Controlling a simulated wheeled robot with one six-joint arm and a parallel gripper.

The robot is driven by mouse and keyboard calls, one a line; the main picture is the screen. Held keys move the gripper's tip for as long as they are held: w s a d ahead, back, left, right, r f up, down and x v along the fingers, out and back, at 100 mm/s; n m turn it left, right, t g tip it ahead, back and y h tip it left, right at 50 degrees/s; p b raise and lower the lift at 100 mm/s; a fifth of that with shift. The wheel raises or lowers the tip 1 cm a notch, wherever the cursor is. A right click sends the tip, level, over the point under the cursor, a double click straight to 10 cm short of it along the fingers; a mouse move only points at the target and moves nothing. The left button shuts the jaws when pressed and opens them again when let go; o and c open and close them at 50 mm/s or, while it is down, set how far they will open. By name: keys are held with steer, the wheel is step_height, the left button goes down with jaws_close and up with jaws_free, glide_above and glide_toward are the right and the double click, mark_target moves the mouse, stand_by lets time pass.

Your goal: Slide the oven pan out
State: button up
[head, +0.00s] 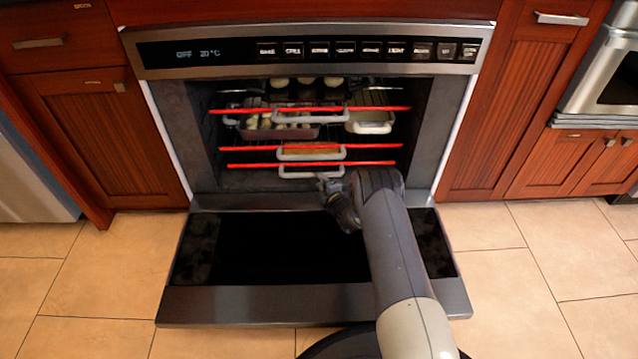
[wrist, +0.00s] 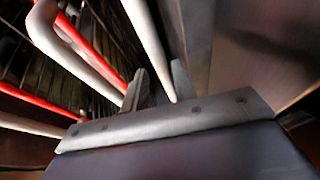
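The oven stands open, with racks inside that have red front bars. Several pale handles stick out at the front: an upper pan handle (head: 310,119), a middle one (head: 311,153) and the lowest one (head: 310,173). I cannot tell which belongs to the oven pan; the pan bodies behind the lower handles are mostly hidden. My gripper (head: 326,183) is just in front of the lowest handle, at its right half. In the wrist view the fingers (wrist: 158,85) stand apart, and a pale handle bar (wrist: 150,45) reaches down between them. A gap shows beside the bar.
The oven door (head: 290,250) is folded down flat below my arm. A white dish (head: 371,123) and a filled tray (head: 275,130) sit on the upper rack. Wooden cabinets (head: 105,130) flank the oven. The tiled floor (head: 110,290) is clear on both sides.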

steer(key=shift+b+x, duration=0.4)
steer(key=shift+x, duration=0.95)
steer(key=shift+c, duration=0.5)
jaws_close()
